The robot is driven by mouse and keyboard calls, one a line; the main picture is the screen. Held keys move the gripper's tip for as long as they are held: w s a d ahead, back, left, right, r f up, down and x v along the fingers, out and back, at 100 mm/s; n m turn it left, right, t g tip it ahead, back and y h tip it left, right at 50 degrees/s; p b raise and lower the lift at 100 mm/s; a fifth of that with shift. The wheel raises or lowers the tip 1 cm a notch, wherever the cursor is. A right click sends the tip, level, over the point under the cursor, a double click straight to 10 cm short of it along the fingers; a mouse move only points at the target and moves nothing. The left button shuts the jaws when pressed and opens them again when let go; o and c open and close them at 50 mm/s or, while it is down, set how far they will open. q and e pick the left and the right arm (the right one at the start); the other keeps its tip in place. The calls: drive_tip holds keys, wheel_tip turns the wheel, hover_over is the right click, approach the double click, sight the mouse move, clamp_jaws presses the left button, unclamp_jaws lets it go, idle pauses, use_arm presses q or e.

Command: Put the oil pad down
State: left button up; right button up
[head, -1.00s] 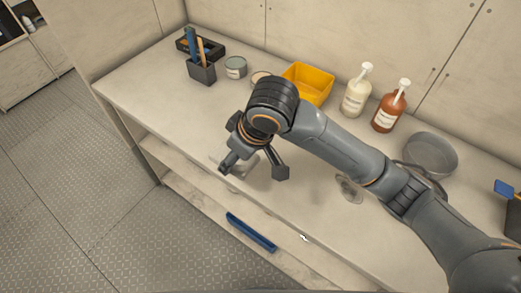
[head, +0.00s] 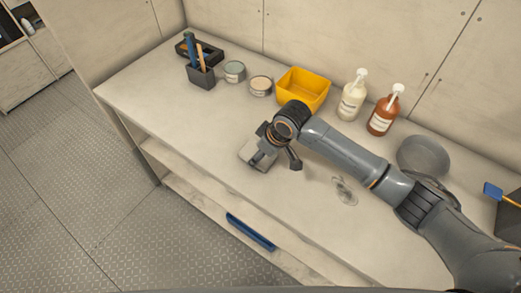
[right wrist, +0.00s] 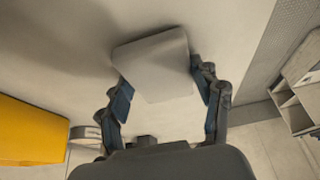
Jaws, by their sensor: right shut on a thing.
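The oil pad (head: 258,152) is a flat grey-white square at the middle of the pale worktop (head: 180,125). My right gripper (head: 277,160) is over it in the head view, pointing down, and shut on it. In the right wrist view the pad (right wrist: 158,66) sits between the two fingertips of my right gripper (right wrist: 165,92), its far part sticking out beyond them. The pad is at or just above the worktop; I cannot tell whether it touches. My left gripper is not in view.
A yellow bin (head: 303,92) stands just behind my gripper. Two pump bottles, white (head: 351,103) and brown (head: 383,116), and a grey bowl (head: 423,157) stand to the right. Two tins (head: 260,86) and a brush holder (head: 200,75) are at the left. The worktop's front left is clear.

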drive_tip(key=shift+f, duration=0.2)
drive_tip(key=o, duration=1)
drive_tip(key=shift+r, duration=0.2)
drive_tip(key=b+v, duration=0.1)
drive_tip(key=v, duration=1.1)
drive_tip(key=shift+a, duration=0.1)
